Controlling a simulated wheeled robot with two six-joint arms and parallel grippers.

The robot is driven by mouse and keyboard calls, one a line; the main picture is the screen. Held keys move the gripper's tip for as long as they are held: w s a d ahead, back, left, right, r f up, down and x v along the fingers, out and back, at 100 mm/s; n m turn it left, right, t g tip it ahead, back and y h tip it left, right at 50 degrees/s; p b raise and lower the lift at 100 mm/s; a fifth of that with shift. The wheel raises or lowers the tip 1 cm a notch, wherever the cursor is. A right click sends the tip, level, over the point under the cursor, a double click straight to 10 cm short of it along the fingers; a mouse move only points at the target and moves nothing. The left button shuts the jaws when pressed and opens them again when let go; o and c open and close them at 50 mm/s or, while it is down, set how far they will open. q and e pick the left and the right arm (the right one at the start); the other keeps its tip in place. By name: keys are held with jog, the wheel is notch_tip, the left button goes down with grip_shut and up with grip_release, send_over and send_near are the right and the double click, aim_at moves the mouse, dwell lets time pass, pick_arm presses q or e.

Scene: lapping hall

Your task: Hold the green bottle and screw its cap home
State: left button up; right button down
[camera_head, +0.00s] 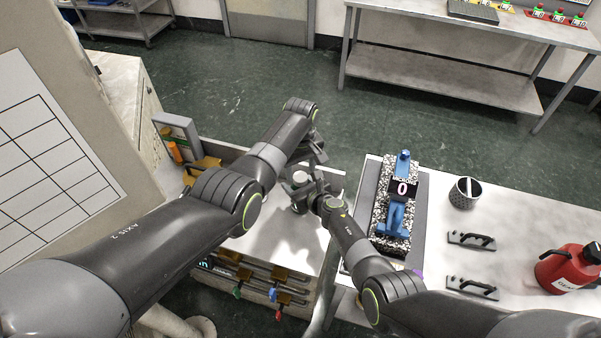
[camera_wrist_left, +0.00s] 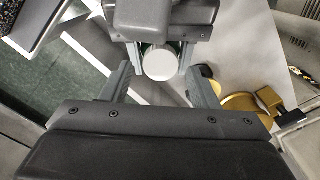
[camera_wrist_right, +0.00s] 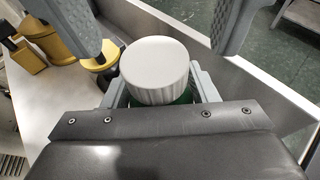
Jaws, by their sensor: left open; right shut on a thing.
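The green bottle shows only as slivers of green under its white ribbed cap (camera_wrist_right: 155,68); the green (camera_wrist_right: 178,98) sits between the fingers of my right gripper (camera_wrist_right: 157,84). My right gripper is shut on the bottle, cap upward. The cap also shows in the left wrist view (camera_wrist_left: 160,62) and the head view (camera_head: 300,176). My left gripper (camera_wrist_left: 158,70) is open, its fingers to either side of the cap, with gaps visible. I cannot tell how far the cap is screwed down. Most of the bottle is hidden by the gripper.
A blue device (camera_head: 396,215) marked 0 stands on a speckled block on the right bench, near a mesh cup (camera_head: 465,192), two black handles (camera_head: 471,239) and a red can (camera_head: 568,268). Yellow fittings (camera_wrist_right: 50,40) lie at the left. Green floor lies beyond the benches.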

pick_arm(q)
jog(key=shift+f, duration=1.3)
jog(key=shift+f, duration=0.1)
jog(key=c, duration=1)
jog(key=shift+m, duration=1.6)
